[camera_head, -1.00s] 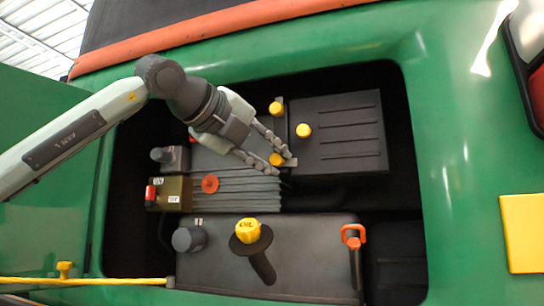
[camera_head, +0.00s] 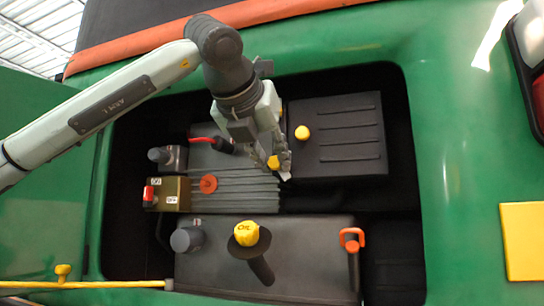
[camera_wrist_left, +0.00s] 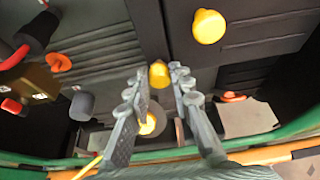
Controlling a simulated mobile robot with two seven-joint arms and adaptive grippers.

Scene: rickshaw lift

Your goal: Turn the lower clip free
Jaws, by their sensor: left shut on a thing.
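The lower clip (camera_head: 273,162) is a yellow knob at the left edge of the black ribbed box (camera_head: 345,155). My left gripper (camera_head: 279,160) comes down from above and is shut on it, one finger on each side. In the left wrist view the yellow knob (camera_wrist_left: 159,73) shows between the fingertips. Another yellow knob (camera_head: 302,132) stands just above and to the right, clear of the fingers. My right gripper is not in view.
A grey ribbed block with an orange-red knob (camera_head: 208,184) lies left of the gripper. Below are a yellow oil cap (camera_head: 247,233) and an orange handle (camera_head: 352,237). The green bay frame (camera_head: 440,170) surrounds everything.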

